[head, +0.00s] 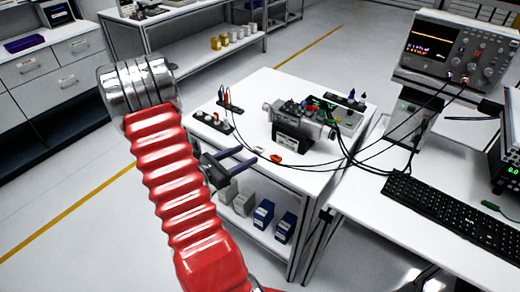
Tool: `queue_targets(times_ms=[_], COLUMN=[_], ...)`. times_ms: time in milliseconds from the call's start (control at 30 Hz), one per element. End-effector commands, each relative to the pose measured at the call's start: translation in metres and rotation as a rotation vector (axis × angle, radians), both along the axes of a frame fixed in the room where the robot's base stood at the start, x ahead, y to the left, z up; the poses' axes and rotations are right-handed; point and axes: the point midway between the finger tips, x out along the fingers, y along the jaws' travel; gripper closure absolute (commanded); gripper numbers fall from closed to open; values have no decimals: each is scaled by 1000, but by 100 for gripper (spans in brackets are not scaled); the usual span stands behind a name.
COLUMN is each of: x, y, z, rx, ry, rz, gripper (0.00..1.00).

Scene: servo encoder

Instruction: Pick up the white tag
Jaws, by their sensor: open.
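I cannot make out a separate white tag for certain. A small orange-red piece (276,158) lies on the white table (255,90) near its front edge. A metal servo unit (300,120) with a black base and a pale label stands mid-table, with wires and coloured connectors on it. My gripper (247,154) shows in the head view with its two dark fingers apart and nothing seen between them. It appears in front of the table's front left edge, left of the orange-red piece. My red ribbed arm hides part of the table's left side.
Two black strips with small connectors, a rear one (230,106) and a front one (212,123), lie at the table's left. Black cables loop across the table. An oscilloscope (455,50) and a keyboard (450,215) occupy the right bench. Boxes fill the lower shelf. Floor at left is open.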

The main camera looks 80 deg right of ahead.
Motion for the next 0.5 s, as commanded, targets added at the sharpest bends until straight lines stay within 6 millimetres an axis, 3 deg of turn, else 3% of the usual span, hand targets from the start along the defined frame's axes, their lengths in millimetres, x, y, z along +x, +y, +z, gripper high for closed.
queue_targets(times_ms=[500], x=[-31], y=[-38], z=[-7], rx=[0], ry=[0], rz=[-1], gripper=[48])
